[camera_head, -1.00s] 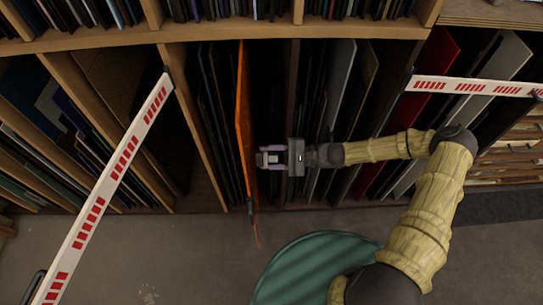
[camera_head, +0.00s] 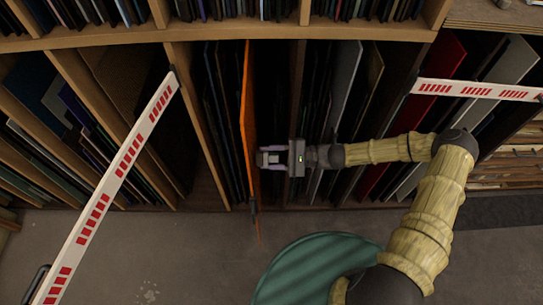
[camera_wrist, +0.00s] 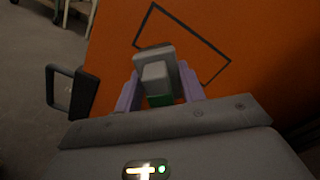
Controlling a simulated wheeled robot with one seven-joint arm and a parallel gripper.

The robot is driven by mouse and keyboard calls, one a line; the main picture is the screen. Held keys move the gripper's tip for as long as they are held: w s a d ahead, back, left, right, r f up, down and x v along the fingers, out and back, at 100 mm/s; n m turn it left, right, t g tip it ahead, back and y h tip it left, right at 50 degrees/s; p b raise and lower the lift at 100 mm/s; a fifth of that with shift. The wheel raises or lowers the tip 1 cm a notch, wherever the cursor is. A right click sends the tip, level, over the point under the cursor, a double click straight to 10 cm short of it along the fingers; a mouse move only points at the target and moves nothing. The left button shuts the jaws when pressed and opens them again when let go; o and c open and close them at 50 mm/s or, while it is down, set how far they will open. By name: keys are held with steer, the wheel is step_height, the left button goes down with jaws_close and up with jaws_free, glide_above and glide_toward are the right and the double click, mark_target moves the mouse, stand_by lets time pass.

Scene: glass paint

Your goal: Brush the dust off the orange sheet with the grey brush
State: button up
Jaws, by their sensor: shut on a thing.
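The orange sheet (camera_head: 247,120) stands upright, nearly edge-on, in a slot of the wooden rack in the head view. In the wrist view, the orange sheet (camera_wrist: 260,60) fills the upper right and bears a dark outlined rectangle (camera_wrist: 222,72). My gripper (camera_head: 268,158) is just right of the sheet. In the wrist view, its purple fingers are shut on the grey brush (camera_wrist: 157,72), which has a green part between them. The brush end is in front of the outlined rectangle; I cannot tell whether it touches. I cannot make out dust.
Dark panels (camera_head: 220,120) stand close left of the orange sheet. A dark handle-like piece (camera_wrist: 70,90) is at the sheet's edge. Red-and-white barriers (camera_head: 110,185) (camera_head: 475,90) stand left and right. A green round surface (camera_head: 305,265) is below my arm. Open floor (camera_head: 130,250) lies in front.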

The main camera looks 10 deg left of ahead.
steer(key=shift+s+a, duration=0.1)
steer(key=shift+a, duration=0.35)
steer(key=shift+w+a+f+b, duration=0.1)
steer(key=shift+w+b, duration=0.15)
steer(key=shift+w, duration=0.35)
steer(key=shift+w+a+r+b, duration=0.15)
steer(key=shift+w+b, duration=0.1)
steer(key=shift+w, duration=0.4)
steer(key=shift+w+a+f+b, duration=0.15)
steer(key=shift+w+b, duration=0.1)
steer(key=shift+w, duration=0.45)
steer(key=shift+a, duration=0.1)
